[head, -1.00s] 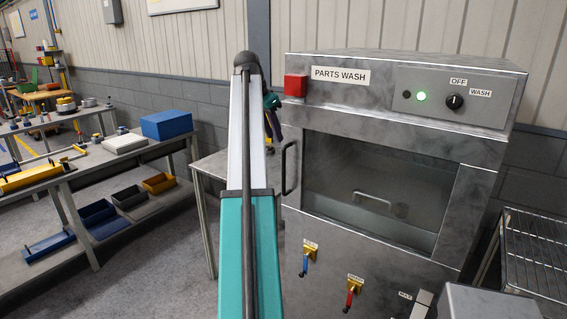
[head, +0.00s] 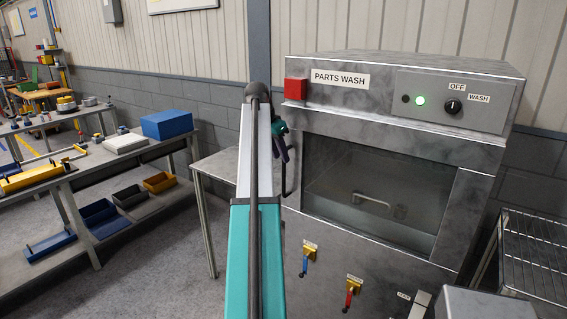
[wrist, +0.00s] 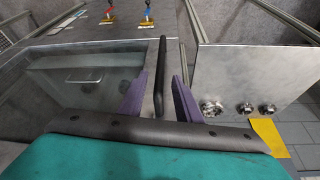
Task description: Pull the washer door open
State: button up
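The parts washer (head: 330,230) is a grey metal cabinet with a "PARTS WASH" label. Its door (head: 370,190) has a dark window and looks closed. The black bar handle (head: 291,178) is at the door's left edge, partly hidden behind my gripper (head: 282,148). In the wrist view, the handle (wrist: 160,75) lies between the two purple fingers of my gripper (wrist: 160,92). The fingers are apart, with a gap showing on each side of the bar. Whether either finger touches it I cannot tell.
A metal table (head: 212,167) stands left of the washer; round metal parts (wrist: 245,108) show on it in the wrist view. Blue (head: 305,262) and red (head: 352,290) valve levers sit below the door. A wire rack (head: 535,255) is at the right.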

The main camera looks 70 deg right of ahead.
jog(key=shift+p+x, duration=0.6)
jog(key=shift+x, duration=2.05)
grip_shut()
